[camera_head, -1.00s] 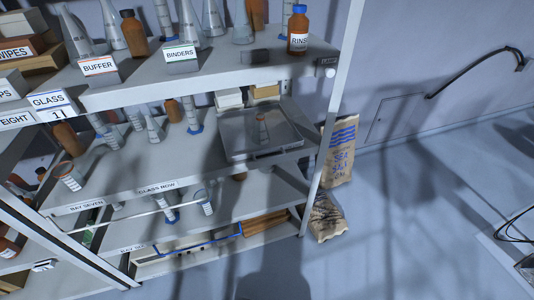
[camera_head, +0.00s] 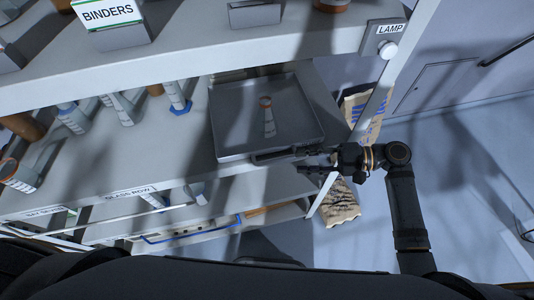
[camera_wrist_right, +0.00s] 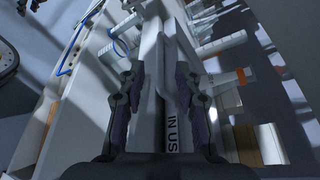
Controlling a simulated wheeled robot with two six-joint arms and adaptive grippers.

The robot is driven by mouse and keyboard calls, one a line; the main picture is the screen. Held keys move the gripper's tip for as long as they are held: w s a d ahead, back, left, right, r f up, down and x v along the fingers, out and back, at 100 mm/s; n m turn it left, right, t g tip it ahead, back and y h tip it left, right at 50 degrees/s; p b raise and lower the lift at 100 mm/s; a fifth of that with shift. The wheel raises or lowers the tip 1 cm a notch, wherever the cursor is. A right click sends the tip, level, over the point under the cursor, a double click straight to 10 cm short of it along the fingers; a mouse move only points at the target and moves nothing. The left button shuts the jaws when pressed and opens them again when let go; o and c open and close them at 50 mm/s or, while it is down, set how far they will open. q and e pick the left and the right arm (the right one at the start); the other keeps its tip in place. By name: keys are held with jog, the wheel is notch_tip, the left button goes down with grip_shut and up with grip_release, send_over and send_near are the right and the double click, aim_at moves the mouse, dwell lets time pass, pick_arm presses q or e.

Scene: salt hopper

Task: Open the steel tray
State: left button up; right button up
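The steel tray (camera_head: 232,120), shallow and grey, sits on the middle shelf in the head view. A small graduated glass vessel with an orange-brown rim (camera_head: 268,118) shows within it. My right gripper (camera_head: 292,161) is at the tray's front right edge, its two fingers apart, one level with the edge and one lower. In the right wrist view the open fingers (camera_wrist_right: 156,100) lie either side of a pale strip with a label reading "IN US" (camera_wrist_right: 172,120). I cannot tell whether they touch it. My left gripper is not in view.
The upper shelf (camera_head: 210,60) overhangs behind the tray, with a LAMP label and white knob (camera_head: 388,49) at its right end. Glassware (camera_head: 125,108) stands left of the tray. A shelf post (camera_head: 385,90) and sacks (camera_head: 341,205) are at the right. Floor beyond is free.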

aim_at(268, 162)
jog(key=p+x, duration=0.2)
jog(key=x, duration=0.8)
jog(key=shift+a, duration=0.35)
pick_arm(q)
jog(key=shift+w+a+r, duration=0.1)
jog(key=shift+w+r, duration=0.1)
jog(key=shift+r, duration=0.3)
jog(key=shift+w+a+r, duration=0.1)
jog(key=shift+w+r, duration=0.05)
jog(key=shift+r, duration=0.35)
pick_arm(e)
jog(key=shift+f, duration=0.15)
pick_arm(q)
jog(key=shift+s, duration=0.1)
pick_arm(e)
grip_shut()
